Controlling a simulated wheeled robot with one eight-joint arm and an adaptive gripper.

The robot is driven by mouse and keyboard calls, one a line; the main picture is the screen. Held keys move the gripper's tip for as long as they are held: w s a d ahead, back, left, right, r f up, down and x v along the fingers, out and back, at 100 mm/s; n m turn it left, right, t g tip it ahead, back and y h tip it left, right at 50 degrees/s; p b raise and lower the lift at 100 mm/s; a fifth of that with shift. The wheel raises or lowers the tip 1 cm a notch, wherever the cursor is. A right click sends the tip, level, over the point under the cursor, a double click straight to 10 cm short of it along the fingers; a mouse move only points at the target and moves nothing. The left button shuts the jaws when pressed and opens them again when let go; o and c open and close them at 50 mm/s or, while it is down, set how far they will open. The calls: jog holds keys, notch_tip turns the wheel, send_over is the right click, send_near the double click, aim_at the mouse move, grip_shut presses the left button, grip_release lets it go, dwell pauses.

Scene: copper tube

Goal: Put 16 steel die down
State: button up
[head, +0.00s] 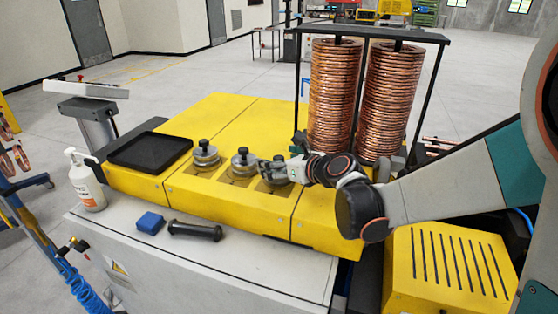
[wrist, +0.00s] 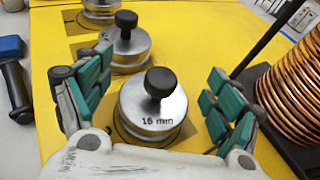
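The 16 mm steel die (wrist: 152,108), a round silver disc with a black knob, sits upright on the yellow machine top in the wrist view. In the head view this die (head: 274,176) is the rightmost of three in a row and is partly hidden by my gripper (head: 266,168). In the wrist view my gripper (wrist: 158,100) is open, with its green-padded fingers apart on either side of the die. A gap shows between each finger and the die. A second die (wrist: 126,50) and a third die (wrist: 101,10) stand beyond it.
A black tray (head: 150,151) lies left of the dies. A spray bottle (head: 86,182), a blue block (head: 150,223) and a black-handled tool (head: 195,231) are on the grey bench. Copper coils (head: 333,95) stand close behind my gripper. The yellow surface behind the dies is clear.

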jog(key=shift+r, duration=0.2)
jog(key=s+d+n+g+h, duration=0.1)
jog(key=s+d+n+h, duration=0.1)
jog(key=s+d+n, duration=0.4)
jog(key=s+d+n+g+h+p, duration=0.1)
jog(key=s+d+n+g+h, duration=0.1)
jog(key=s+d+n, duration=0.5)
jog(key=s+d+r+n+g+h+p, duration=0.1)
jog(key=s+d+n+h, duration=0.3)
jog(key=s+n, duration=1.1)
jog(key=s+d, duration=0.2)
jog(key=s, duration=0.1)
jog(key=shift+d+n, duration=0.2)
jog(key=shift+n, duration=0.2)
